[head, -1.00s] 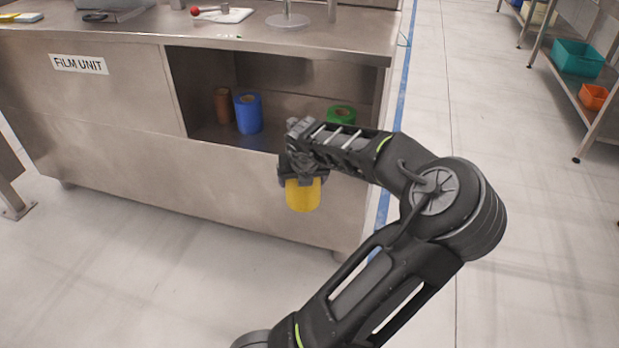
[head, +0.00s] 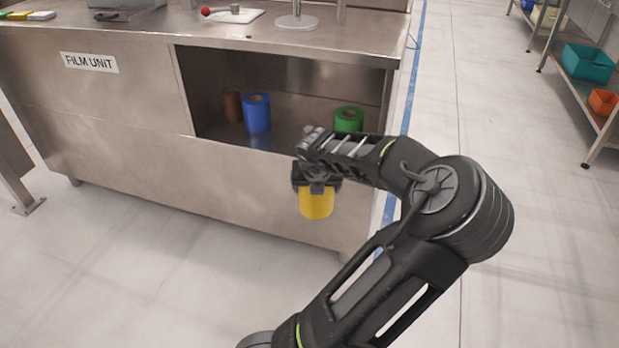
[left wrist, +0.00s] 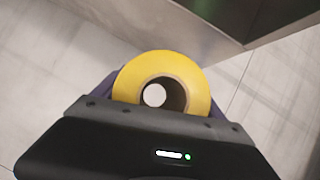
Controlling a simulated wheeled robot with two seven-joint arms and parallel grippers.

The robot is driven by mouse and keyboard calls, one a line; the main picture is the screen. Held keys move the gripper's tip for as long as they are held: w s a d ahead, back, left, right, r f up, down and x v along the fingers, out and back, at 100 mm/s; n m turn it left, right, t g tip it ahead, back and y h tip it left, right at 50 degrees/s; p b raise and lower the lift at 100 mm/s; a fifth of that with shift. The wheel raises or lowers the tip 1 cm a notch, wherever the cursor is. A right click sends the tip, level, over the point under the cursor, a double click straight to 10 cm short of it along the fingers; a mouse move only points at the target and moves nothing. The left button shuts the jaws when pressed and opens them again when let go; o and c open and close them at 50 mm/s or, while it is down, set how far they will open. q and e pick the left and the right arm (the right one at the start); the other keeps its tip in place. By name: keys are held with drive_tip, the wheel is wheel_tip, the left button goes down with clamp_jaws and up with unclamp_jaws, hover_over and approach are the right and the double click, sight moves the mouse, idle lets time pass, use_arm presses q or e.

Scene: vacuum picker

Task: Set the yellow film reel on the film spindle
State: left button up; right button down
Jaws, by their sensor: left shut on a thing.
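The yellow film reel (head: 317,204) hangs below my left gripper (head: 316,186), which is shut on it, in front of the cabinet and below the worktop level. In the left wrist view the yellow reel (left wrist: 200,88) shows end-on with its round core hole, between the fingers of my left gripper (left wrist: 161,95). What looks like the film spindle (head: 296,20), a round metal base with an upright rod, stands on the worktop; its top is cut off by the picture edge. The reel is well apart from it. My right gripper is not in view.
The steel cabinet (head: 130,120) labelled FILM UNIT has an open shelf with blue (head: 256,113), brown (head: 232,105) and green (head: 348,119) reels. A white board with a red-knobbed tool (head: 206,11) lies on the worktop (head: 150,22). A rack with bins (head: 587,63) stands at right. The floor between is clear.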

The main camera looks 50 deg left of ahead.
use_arm(q)
drive_tip(key=w+d+f+m+h, duration=0.25)
drive_tip(key=d+m, duration=0.35)
drive_tip(key=d, duration=0.4)
drive_tip(key=w+d+f+m+t+h, duration=0.1)
drive_tip(key=w+d+f+m+h, duration=0.15)
drive_tip(key=d+m, duration=0.5)
drive_tip(key=w+d+f+m+h, duration=0.25)
drive_tip(key=w+d+m, duration=0.2)
drive_tip(key=d, duration=0.65)
drive_tip(key=s+d+r+m+g+h, duration=0.1)
drive_tip(key=d+r+m+g, duration=0.3)
drive_tip(key=d+m, duration=0.5)
drive_tip(key=s+d+r+m+g+h, duration=0.1)
drive_tip(key=d+r+m+g, duration=0.3)
drive_tip(key=d+r+m, duration=0.4)
drive_tip(key=d+m, duration=0.1)
drive_tip(key=d, duration=0.2)
drive_tip(key=shift+s+d+r, duration=0.3)
drive_tip(key=shift+s+r, duration=0.05)
drive_tip(key=shift+r, duration=0.05)
